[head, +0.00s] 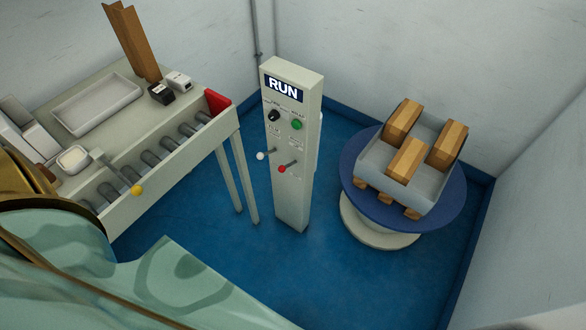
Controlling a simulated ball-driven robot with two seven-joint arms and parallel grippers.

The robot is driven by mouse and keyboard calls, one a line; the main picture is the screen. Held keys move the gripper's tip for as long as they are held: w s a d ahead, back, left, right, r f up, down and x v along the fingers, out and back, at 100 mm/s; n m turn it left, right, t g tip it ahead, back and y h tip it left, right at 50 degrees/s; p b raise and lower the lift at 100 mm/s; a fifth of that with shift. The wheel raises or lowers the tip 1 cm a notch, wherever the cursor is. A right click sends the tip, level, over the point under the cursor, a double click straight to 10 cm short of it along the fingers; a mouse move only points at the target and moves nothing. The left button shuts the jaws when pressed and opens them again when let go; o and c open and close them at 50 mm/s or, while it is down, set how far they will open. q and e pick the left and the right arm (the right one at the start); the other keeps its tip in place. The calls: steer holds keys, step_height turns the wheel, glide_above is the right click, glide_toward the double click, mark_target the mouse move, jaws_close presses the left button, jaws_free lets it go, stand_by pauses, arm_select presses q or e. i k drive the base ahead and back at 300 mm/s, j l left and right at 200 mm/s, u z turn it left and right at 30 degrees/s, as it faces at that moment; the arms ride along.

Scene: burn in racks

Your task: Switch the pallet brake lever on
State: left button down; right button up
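A grey control post (292,190) stands mid-view with a "RUN" sign (283,88) at its top. Below the sign are a black knob (274,116) and a green button (296,125). Lower down are two levers, one with a white ball end (261,156) pointing left and one with a red ball end (282,169) pointing down-left. A lever with a yellow ball end (136,189) sits on the front side of the conveyor at left. The labels are too small to read, so I cannot tell which is the pallet brake lever. Neither of my grippers is in view.
A roller conveyor table (190,152) at left carries a tray (98,104) and small boxes, with a red end stop (217,102). A blue round turntable (358,190) at right holds a grey pallet load with wooden blocks. Blue floor (250,262) is clear before the post.

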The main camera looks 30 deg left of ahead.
mark_target(281, 168)
steer(key=u, duration=1.1)
